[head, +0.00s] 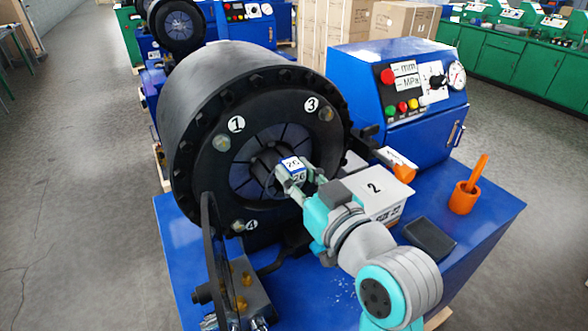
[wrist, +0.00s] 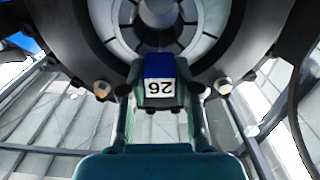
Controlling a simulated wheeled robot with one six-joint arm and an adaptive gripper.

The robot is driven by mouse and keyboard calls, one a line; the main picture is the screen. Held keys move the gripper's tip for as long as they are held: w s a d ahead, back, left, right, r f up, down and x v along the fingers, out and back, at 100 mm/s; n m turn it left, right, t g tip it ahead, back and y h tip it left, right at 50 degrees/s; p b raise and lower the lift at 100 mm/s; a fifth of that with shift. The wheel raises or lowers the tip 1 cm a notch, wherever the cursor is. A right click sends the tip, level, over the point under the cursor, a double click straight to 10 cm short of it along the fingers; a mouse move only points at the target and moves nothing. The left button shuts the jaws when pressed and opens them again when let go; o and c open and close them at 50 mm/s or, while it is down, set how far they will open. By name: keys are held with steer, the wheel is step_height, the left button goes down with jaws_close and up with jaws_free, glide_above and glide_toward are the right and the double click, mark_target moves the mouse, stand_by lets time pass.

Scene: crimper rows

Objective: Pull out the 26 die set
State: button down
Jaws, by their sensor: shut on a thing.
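The 26 die set (head: 291,169) has a blue top edge and white faces marked 26. It is at the front of the crimper head (head: 190,150), by the ring of dark die segments. My gripper (head: 298,182) is shut on it from the front right. In the wrist view the die set (wrist: 159,88) sits between the two fingertips of my gripper (wrist: 159,95), its label upside down. The crimper's round opening is just behind it. I cannot tell whether its rear part is still inside the opening.
A lever and fittings (head: 240,285) are below the head.

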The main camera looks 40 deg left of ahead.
steer(key=shift+r+v, duration=0.2)
steer(key=shift+v, duration=1.8)
